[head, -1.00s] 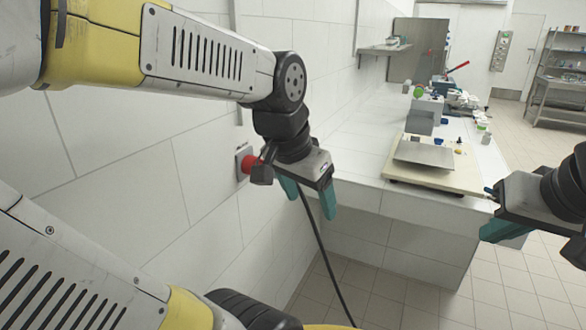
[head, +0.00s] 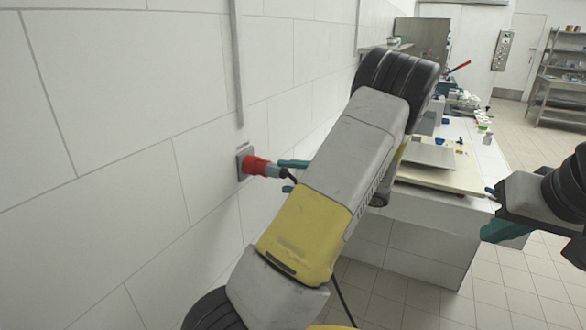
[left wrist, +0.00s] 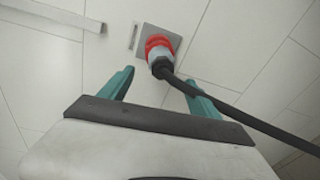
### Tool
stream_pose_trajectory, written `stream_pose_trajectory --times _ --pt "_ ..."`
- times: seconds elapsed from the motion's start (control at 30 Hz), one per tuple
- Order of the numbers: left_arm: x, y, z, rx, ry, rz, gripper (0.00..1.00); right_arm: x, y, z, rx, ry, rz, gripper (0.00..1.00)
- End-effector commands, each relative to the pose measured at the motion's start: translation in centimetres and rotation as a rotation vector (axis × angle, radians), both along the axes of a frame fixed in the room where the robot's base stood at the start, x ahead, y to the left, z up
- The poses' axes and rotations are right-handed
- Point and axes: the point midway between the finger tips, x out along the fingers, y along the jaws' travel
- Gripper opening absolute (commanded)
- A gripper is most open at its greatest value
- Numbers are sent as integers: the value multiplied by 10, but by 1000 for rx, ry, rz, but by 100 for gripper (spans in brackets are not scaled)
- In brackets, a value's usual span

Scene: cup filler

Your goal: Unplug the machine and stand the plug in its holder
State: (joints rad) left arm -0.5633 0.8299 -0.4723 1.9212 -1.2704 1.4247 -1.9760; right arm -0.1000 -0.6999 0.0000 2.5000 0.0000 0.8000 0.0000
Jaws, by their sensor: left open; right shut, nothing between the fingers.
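The plug (head: 271,170) has a grey body and sits in the red socket (head: 255,166) on the left wall. In the left wrist view the plug (left wrist: 162,66) shows ahead of the fingers, with a black cable (left wrist: 250,118) running off to the lower right. My left gripper (head: 288,175) is open, its teal fingers to the right of the plug. In the left wrist view the plug's back end lies between and beyond the fingertips (left wrist: 158,82), apart from them. My right gripper (head: 500,212) is shut and empty at the right edge. I cannot make out the plug's holder.
A white tiled counter (head: 420,210) stands beyond my left arm and carries a cream machine with a metal plate (head: 432,155). A wall conduit (head: 237,65) runs above the socket. Shelves (head: 560,85) stand far back right. The wall around the socket is clear.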

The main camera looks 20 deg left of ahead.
Motion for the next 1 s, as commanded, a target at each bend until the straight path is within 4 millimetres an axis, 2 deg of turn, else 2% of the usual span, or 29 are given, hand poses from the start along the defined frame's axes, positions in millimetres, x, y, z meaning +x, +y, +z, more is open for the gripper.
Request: stream_pose_trajectory --times 0.17,0.57,0.77,1.0 --pt "15 -7 0 91 103 -54 72 0 0 0 0 0 0 0" --pt "16 -5 0 93 109 -55 72 0 0 0 0 0 0 0" --pt "17 13 0 93 109 -52 72 0 0 0 0 0 0 0" --pt "19 48 0 92 108 -52 72 0 0 0 0 0 0 0"
